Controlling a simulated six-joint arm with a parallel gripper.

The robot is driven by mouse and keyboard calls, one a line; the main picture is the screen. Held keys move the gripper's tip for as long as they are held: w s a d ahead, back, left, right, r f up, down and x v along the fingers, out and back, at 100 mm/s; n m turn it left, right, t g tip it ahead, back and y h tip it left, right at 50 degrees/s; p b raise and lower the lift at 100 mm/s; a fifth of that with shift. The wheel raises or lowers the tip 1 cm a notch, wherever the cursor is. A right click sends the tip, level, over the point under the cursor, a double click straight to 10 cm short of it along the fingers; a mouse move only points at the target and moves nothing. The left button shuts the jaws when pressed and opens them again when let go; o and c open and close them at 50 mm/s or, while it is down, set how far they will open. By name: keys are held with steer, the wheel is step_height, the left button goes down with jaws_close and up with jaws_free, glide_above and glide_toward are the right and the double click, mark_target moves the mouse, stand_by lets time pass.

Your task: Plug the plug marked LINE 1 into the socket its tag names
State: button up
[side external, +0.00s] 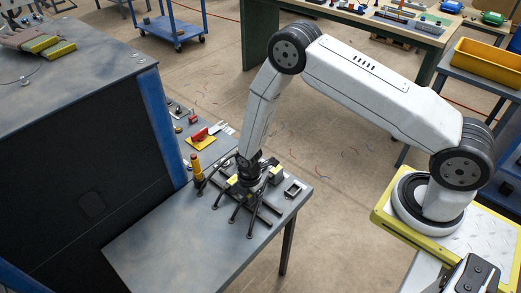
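My gripper (247,180) points down at the grey table, low over a cluster of dark parts. Its fingers blend into the dark parts, so I cannot tell whether they are open or hold anything. Several dark rod-like or cable-like pieces (240,212) spread out around it on the table. Small yellow patches, perhaps tags, show left (232,180) and right (276,171) of the gripper. A small grey frame with a dark opening (293,190) lies near the table's right corner. I cannot make out the LINE 1 marking, and cannot tell plug from socket.
A yellow-orange cylinder (197,166) stands left of the cluster. A red-handled switch on a yellow plate (201,139) is behind it. A large dark machine with a blue post (160,125) borders the table's left. The table's front (185,240) is bare.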

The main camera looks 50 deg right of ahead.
jaws_close()
steer(key=shift+r, duration=0.1)
steer(key=shift+r, duration=0.6)
steer(key=s+d+r, duration=0.1)
steer(key=s+r, duration=1)
steer(key=s, duration=0.3)
steer(key=shift+d+r, duration=0.25)
steer(key=shift+r, duration=0.1)
